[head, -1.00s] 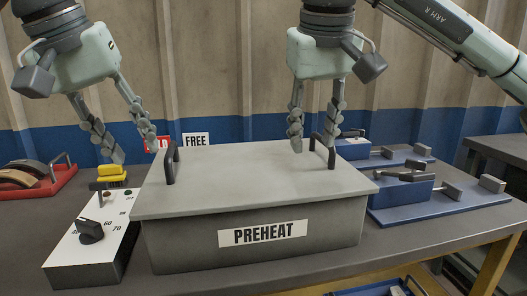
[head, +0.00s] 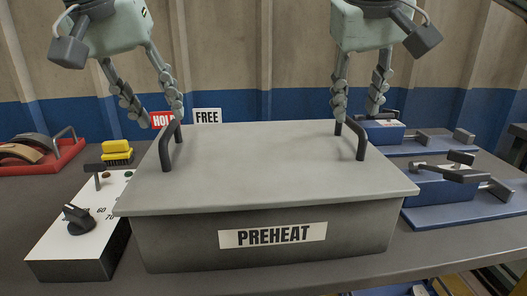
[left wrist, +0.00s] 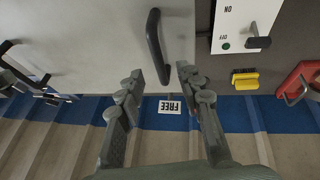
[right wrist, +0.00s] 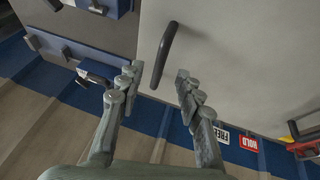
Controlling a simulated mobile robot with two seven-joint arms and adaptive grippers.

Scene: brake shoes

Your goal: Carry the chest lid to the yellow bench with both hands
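The grey chest lid (head: 265,175) lies flat on the chest marked PREHEAT (head: 160,240). It has a dark handle on each side, left (head: 166,155) and right (head: 358,143). My left gripper (head: 162,117) is open and empty at the far end of the left handle; in the left wrist view the handle (left wrist: 153,40) runs toward the gap between the fingers (left wrist: 161,73). My right gripper (head: 356,114) is open at the right handle's far end; in the right wrist view that handle (right wrist: 163,55) reaches between the fingers (right wrist: 158,73). I cannot make out a yellow bench clearly.
A red tray (head: 60,155) with curved shoes is farther left. Blue fixtures with levers (head: 440,190) stand close on the right. HOLD and FREE signs (head: 207,116) are behind.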

